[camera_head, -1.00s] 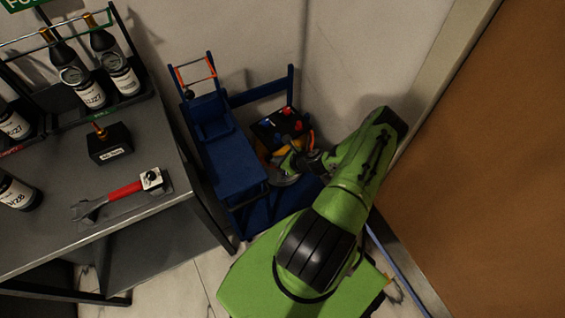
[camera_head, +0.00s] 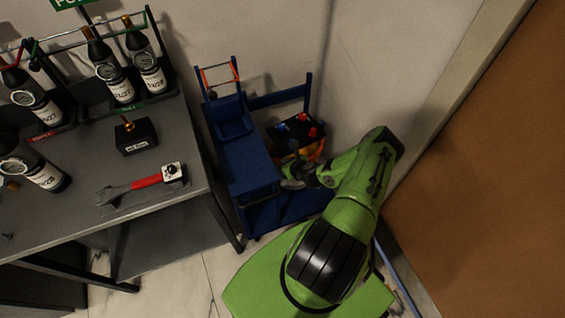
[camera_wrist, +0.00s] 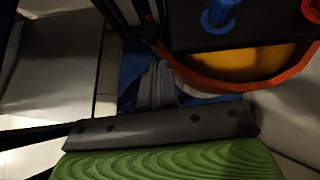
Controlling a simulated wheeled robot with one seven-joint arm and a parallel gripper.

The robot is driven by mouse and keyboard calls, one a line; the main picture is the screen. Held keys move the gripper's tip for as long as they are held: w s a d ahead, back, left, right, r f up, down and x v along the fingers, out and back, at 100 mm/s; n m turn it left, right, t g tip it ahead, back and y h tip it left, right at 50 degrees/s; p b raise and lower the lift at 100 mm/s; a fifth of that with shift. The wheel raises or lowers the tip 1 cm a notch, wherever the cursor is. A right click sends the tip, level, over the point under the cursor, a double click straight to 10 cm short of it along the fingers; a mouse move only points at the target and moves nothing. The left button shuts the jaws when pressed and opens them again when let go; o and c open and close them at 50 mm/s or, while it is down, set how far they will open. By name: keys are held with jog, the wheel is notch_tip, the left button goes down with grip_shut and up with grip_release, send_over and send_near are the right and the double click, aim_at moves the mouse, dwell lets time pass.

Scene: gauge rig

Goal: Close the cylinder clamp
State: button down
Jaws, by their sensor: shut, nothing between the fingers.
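A yellow cylinder (camera_wrist: 240,66) stands in the blue cart under a black box, partly hidden by it. An orange-red band (camera_wrist: 205,84) curves round its front in the wrist view and looks like the clamp; whether it is open or closed I cannot tell. In the head view only a small orange part (camera_head: 316,151) shows behind my arm. My gripper (camera_head: 294,180) is shut and empty, low at the cart, just in front of the cylinder. Contact cannot be made out. My wrist's grey bar and green ridged part fill the bottom of the wrist view.
The black box (camera_head: 281,138) has red and blue knobs on top. The blue cart (camera_head: 250,172) stands against the wall. A grey table (camera_head: 75,222) with bottles and a red-handled wrench (camera_head: 147,181) is at left. A brown door (camera_head: 490,190) is close on the right.

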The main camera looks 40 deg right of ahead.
jog(key=p+v, duration=0.3)
jog(key=v, duration=0.7)
jog(key=shift+s+d, duration=0.4)
jog(key=shift+d, duration=0.05)
